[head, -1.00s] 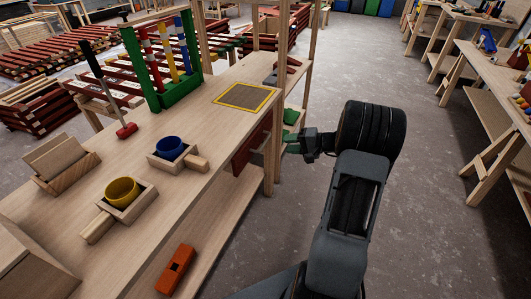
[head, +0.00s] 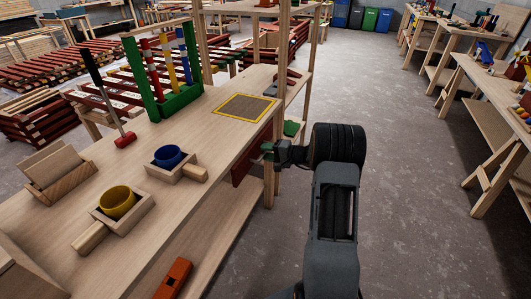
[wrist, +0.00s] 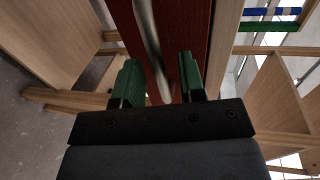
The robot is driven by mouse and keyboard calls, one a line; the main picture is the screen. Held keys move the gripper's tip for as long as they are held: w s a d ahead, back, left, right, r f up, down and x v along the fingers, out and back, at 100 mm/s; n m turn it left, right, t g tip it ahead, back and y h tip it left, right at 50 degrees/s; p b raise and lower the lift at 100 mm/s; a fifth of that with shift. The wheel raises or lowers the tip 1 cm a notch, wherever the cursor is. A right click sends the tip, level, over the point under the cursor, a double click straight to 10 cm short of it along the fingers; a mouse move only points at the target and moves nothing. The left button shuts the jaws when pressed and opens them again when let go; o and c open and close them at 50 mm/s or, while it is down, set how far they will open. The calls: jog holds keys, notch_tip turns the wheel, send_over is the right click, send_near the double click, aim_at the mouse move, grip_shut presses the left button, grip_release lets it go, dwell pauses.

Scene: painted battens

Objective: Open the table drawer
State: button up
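The table drawer has a dark red front (head: 246,163) under the right edge of the wooden table (head: 218,132); the red front also fills the upper middle of the wrist view (wrist: 183,40). A pale bar handle (wrist: 151,45) runs along the front. My gripper (head: 268,152) is at the drawer front in the head view. In the wrist view my gripper (wrist: 160,82) is open, its green fingers on either side of the handle's near end, with gaps visible. Whether the drawer is fully shut is hard to tell.
A table leg (head: 269,185) stands close to my gripper.

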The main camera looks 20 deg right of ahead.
jog(key=shift+w+a+f, duration=0.1)
jog(key=shift+w+a, duration=0.25)
jog(key=shift+c, duration=0.2)
grip_shut()
